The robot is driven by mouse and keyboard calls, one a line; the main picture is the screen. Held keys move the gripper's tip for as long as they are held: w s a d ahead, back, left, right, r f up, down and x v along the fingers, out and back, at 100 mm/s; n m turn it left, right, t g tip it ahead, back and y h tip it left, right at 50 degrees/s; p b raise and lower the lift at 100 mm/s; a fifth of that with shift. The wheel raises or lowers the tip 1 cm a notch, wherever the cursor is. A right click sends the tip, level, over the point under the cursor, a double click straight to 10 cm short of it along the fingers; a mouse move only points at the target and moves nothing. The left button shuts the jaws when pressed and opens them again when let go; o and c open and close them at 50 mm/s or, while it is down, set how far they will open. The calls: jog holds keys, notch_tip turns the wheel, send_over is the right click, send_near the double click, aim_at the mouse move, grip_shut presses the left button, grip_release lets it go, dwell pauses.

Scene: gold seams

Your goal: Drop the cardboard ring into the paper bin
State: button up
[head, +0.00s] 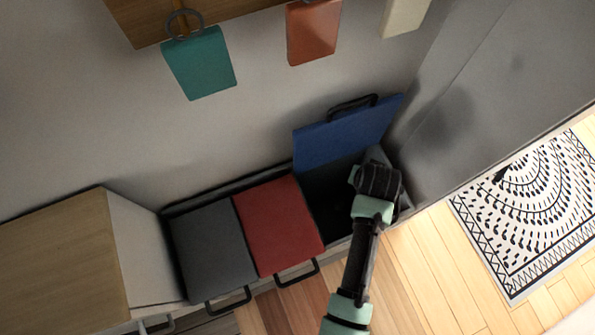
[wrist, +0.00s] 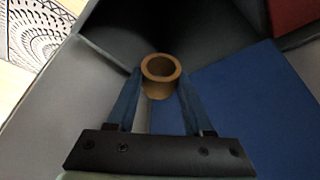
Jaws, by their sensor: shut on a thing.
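The cardboard ring (wrist: 160,89) is a short brown tube. It sits between the fingertips of my gripper (wrist: 160,74) in the wrist view, and the gripper is shut on it. In the head view my gripper (head: 376,180) is over the open bin (head: 324,202) at the right end of the row, and the ring is hidden there. This bin has a raised blue lid (head: 345,137) and a dark inside. The blue lid also shows close by in the wrist view (wrist: 245,110), with the dark bin opening (wrist: 190,28) beyond the ring.
A red-lidded bin (head: 278,225) and a grey-lidded bin (head: 213,250) stand shut to the left. A wooden-topped cabinet (head: 60,255) is further left. A grey panel (head: 470,110) stands to the right. Teal (head: 199,63) and orange (head: 313,32) boards hang above.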

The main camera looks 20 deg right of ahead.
notch_tip(320, 180, down, 6)
jog(key=b, duration=0.5)
jog(key=shift+r+b, duration=0.25)
jog(key=shift+b, duration=0.05)
jog(key=o, duration=1.4)
jog(key=shift+c, duration=0.2)
jog(key=p+v, duration=0.3)
jog(key=v, duration=1)
jog(key=shift+s, duration=0.1)
